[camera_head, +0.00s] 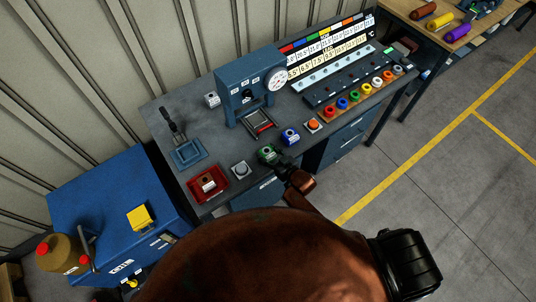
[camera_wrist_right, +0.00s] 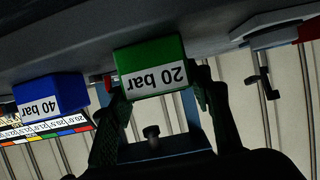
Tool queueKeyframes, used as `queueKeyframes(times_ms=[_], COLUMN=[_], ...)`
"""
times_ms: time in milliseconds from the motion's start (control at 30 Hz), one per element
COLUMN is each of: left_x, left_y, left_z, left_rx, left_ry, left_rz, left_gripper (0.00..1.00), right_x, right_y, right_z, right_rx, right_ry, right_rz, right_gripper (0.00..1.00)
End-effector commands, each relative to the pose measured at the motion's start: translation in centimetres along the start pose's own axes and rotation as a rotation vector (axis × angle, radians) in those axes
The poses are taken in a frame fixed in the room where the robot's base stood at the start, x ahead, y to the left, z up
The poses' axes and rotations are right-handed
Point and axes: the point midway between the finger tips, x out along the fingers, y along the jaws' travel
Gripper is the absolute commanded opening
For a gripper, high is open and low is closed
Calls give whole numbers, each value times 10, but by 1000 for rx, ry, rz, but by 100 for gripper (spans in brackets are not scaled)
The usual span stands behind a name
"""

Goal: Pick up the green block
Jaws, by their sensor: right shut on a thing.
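The green block (camera_head: 267,153), labelled "20 bar", is at the front edge of the grey workbench. In the right wrist view the green block (camera_wrist_right: 148,54) shows upside down between the two dark fingers. My right gripper (camera_head: 276,160) is shut on it, and the wrist view shows the gripper (camera_wrist_right: 160,108) with a finger on each side of the block. The block is at the bench surface; I cannot tell whether it is clear of it. My left gripper is not in view.
A blue block (camera_head: 290,137), labelled "40 bar" in the wrist view (camera_wrist_right: 50,96), stands beside the green one. The blue press (camera_head: 235,83) stands behind.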

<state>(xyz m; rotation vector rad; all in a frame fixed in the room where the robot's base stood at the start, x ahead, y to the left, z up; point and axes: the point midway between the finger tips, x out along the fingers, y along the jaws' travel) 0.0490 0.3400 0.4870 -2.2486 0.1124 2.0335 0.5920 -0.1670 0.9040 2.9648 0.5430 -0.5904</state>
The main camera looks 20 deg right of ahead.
Motion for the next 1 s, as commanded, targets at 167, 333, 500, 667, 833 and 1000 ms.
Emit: queueKeyframes(times_ms=[167, 333, 500, 667, 833, 1000], left_x=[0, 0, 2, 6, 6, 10], left_y=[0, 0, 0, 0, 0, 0], left_z=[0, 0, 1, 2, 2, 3], left_rx=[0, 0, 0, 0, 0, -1], left_ry=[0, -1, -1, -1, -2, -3], left_rz=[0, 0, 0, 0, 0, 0], left_gripper=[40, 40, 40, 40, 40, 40], right_x=[0, 0, -4, -15, -51, -87], right_y=[0, 0, 0, -2, -23, -47], right_z=[-3, -4, -13, -35, -59, -73], right_rx=[-1, -1, -1, -2, 1, 4], right_ry=[6, 6, 7, 10, 9, 5], right_rz=[0, -1, 0, -1, -2, -1], right_gripper=[0, 0, 0, 0, 0, 0])
